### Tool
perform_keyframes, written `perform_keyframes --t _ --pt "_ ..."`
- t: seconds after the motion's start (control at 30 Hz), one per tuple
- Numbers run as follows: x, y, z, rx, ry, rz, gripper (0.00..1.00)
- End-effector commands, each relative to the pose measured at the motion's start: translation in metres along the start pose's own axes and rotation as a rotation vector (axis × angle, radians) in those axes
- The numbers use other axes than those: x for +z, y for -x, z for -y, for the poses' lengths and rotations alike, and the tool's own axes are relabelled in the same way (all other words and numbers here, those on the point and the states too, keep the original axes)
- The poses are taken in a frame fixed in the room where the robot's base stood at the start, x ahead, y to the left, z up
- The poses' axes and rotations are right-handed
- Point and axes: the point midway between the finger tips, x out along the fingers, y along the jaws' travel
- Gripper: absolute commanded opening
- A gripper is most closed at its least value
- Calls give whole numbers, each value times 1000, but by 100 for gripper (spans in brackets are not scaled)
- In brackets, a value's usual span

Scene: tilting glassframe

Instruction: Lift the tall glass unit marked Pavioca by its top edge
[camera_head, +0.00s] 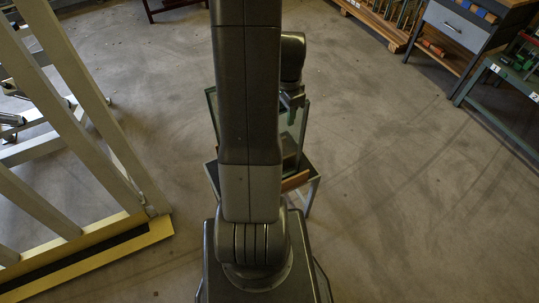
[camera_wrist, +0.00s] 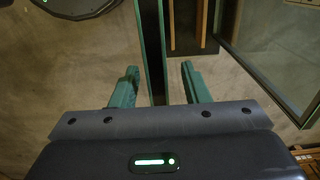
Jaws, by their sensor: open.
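A tall glass unit with a dark, green-tinted edge (camera_head: 213,110) stands upright on a small stand, mostly hidden behind my arm in the head view. No Pavioca mark can be read. My gripper (camera_head: 292,108) is at the unit's upper right part in that view. In the wrist view my gripper (camera_wrist: 158,82) is open, with one green finger on each side of a long narrow edge (camera_wrist: 154,45) of a glass unit. Gaps show between this edge and both fingers. How deep the edge sits between them is hard to tell.
The stand (camera_head: 311,180) has light metal legs and wooden strips. Another framed glass pane (camera_wrist: 275,50) is at the right of the wrist view. A large pale slanted rack (camera_head: 95,95) stands left. Workbenches (camera_head: 455,30) are at the upper right. The floor right of the stand is clear.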

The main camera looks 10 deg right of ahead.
Motion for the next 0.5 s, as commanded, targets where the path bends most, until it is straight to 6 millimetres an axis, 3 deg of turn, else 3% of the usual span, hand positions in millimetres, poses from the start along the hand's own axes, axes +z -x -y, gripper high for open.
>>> perform_keyframes --t 0.2,0.5 --pt "1 -29 -2 3 0 2 42" --pt "1 -35 -2 0 0 0 42"
